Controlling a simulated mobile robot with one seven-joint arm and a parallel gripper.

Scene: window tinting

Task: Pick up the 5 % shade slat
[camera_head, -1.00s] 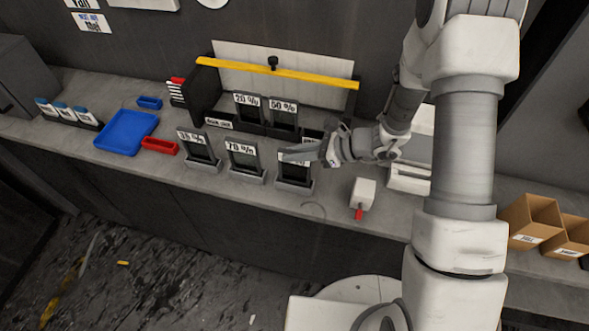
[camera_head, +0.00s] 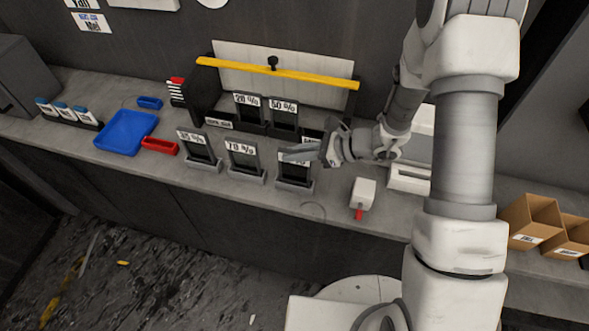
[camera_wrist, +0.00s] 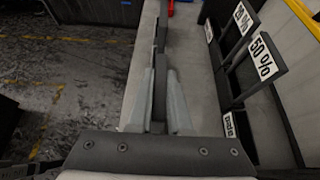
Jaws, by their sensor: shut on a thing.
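A dark slat (camera_head: 295,171) stands upright in the rightmost holder (camera_head: 294,186) of the front row on the counter. Its label is mostly covered by my fingers, so I cannot read its shade. My gripper (camera_head: 293,154) reaches in from the right and is shut on the top of this slat. In the wrist view my gripper (camera_wrist: 160,86) has its two pale fingers on either side of the dark slat (camera_wrist: 160,65), seen edge-on from above. The slat still sits in its holder.
The 70 % slat (camera_head: 243,158) and another labelled slat (camera_head: 196,148) stand to the left. Behind are the 20 % slat (camera_head: 247,107) and 50 % slat (camera_head: 284,114) in a rack under a yellow bar (camera_head: 310,77). A white block with red tip (camera_head: 363,194) lies to the right.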

